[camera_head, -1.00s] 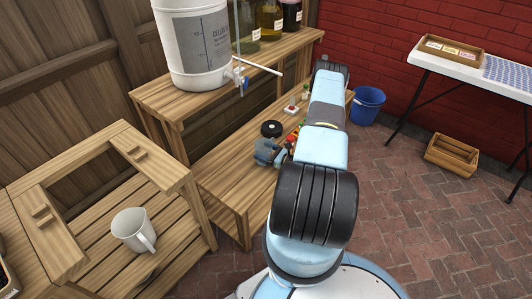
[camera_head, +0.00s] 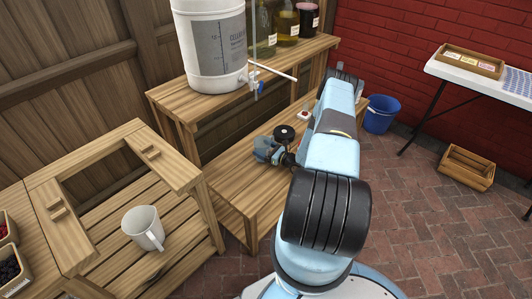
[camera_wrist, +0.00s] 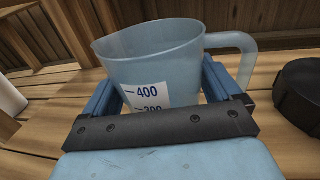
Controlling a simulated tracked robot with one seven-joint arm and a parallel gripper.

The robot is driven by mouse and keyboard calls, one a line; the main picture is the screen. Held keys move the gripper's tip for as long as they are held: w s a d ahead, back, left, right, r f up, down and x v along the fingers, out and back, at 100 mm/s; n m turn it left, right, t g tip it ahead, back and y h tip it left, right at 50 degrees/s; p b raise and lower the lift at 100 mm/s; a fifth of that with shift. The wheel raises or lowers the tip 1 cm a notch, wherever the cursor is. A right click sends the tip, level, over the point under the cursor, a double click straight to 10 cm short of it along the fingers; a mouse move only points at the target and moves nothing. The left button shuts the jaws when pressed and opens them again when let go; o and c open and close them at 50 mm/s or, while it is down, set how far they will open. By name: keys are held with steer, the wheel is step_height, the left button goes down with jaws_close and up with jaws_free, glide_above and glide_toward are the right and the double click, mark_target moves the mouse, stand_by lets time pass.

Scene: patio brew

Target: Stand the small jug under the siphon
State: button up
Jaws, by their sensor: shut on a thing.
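The small jug (camera_wrist: 150,65) is translucent pale blue-grey with a white scale label, its handle to the right in the wrist view. My gripper (camera_wrist: 160,95) is shut on it, with a blue finger on each side. In the head view a small blue-grey shape (camera_head: 266,150) over the low bench seems to be the jug and gripper, partly behind my arm. I cannot tell whether the jug touches the planks. A white fermenter bucket (camera_head: 207,45) stands on the upper shelf. Its tap (camera_head: 256,86) and thin siphon tubing (camera_head: 275,69) reach out over the low bench.
A black round thing (camera_head: 284,132) is close beside the jug's handle side. The low bench (camera_head: 235,180) has bare planks in front. A blue bucket (camera_head: 381,114) is on the floor.

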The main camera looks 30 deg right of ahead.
steer(key=shift+d+x, duration=0.15)
steer(key=shift+x, duration=0.7)
steer(key=shift+d+x, duration=0.1)
steer(key=shift+x, duration=0.75)
steer(key=shift+w+f, duration=0.1)
steer(key=shift+w, duration=0.05)
steer(key=shift+f, duration=0.35)
steer(key=o, duration=0.8)
steer(key=shift+c, duration=0.2)
steer(key=shift+d, duration=0.1)
steer(key=v, duration=1.2)
steer(key=shift+f, duration=0.1)
steer(key=shift+v, duration=0.85)
